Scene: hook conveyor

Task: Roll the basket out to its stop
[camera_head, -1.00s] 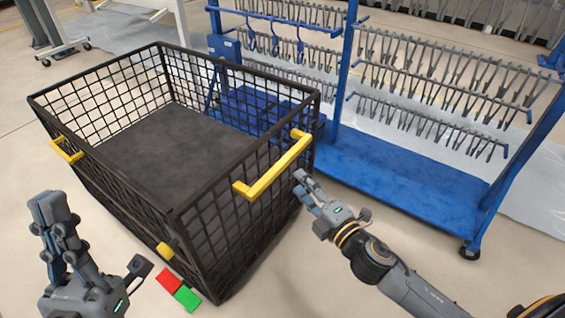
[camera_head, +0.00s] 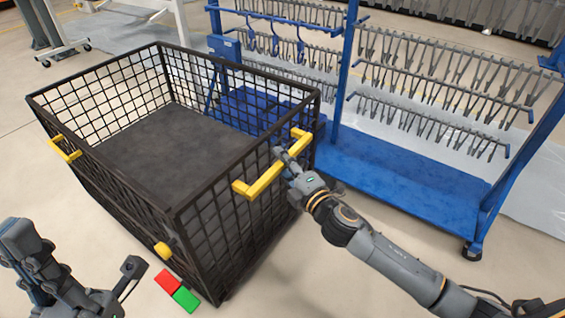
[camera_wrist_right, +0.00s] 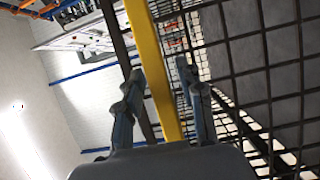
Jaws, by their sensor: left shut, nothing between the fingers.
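The basket (camera_head: 215,254) is a black wire mesh crate with a dark floor, standing at the left and centre of the head view. A yellow bar handle (camera_head: 262,182) is fixed to its right end, and the same handle (camera_wrist_right: 153,60) runs up through the right wrist view. My right gripper (camera_head: 282,156) is at this handle, its fingers (camera_wrist_right: 160,72) open on either side of the bar. I see no clear grip on it. My left gripper (camera_head: 15,235) is shut and empty, left of the basket's near corner.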

